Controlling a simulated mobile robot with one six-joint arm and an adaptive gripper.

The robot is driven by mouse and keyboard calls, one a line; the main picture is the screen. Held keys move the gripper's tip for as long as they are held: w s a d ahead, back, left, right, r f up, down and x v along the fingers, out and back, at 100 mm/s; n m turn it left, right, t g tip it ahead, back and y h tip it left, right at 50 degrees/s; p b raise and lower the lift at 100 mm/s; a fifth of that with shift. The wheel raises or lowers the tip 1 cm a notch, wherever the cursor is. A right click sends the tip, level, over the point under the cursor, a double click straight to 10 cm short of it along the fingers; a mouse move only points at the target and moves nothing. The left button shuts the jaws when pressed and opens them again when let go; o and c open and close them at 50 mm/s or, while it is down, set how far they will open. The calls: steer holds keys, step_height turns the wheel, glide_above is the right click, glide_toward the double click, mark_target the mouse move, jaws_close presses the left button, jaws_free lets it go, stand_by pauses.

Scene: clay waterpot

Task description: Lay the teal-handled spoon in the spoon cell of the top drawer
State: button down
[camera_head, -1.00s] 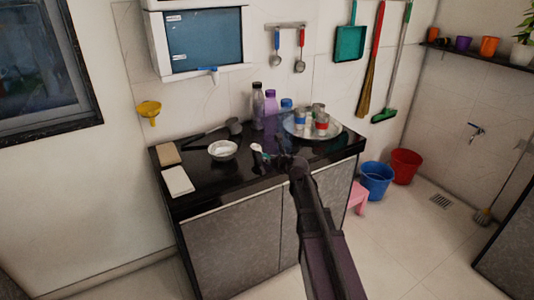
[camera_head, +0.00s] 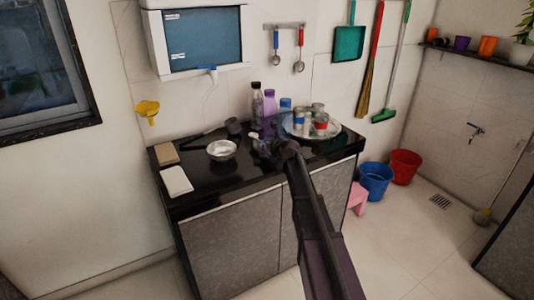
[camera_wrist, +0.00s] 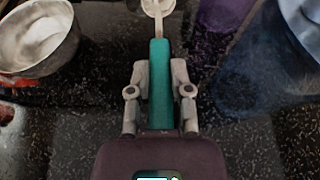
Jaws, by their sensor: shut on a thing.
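The teal-handled spoon (camera_wrist: 160,80) is between the fingers of my gripper (camera_wrist: 160,90) in the wrist view. The fingers are shut on its teal handle, one on each side. Its pale bowl end points away from me, partly cut off by the top edge. In the head view my gripper (camera_head: 277,146) is over the dark counter, and the spoon (camera_head: 257,145) shows only small near its tip. I cannot tell whether the spoon touches the counter. No open drawer or spoon cell is visible.
A metal bowl (camera_head: 221,150) stands left of the gripper. Several bottles, including a purple one (camera_head: 270,103), stand behind it. A round tray (camera_head: 335,137) with several cups is at right. A white block (camera_head: 176,181) lies on the counter's left end.

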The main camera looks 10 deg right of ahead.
mark_target(266, 156)
steer(key=shift+f, duration=0.15)
steer(key=shift+f+b, duration=1.65)
steer(key=shift+b, duration=0.15)
steer(key=shift+f, duration=0.1)
steer(key=c, duration=0.5)
jaws_free()
steer(key=shift+c, duration=0.2)
steer(key=shift+r, duration=0.2)
steer(key=p+v, duration=0.4)
steer(key=v, duration=0.8)
steer(key=shift+p, duration=0.3)
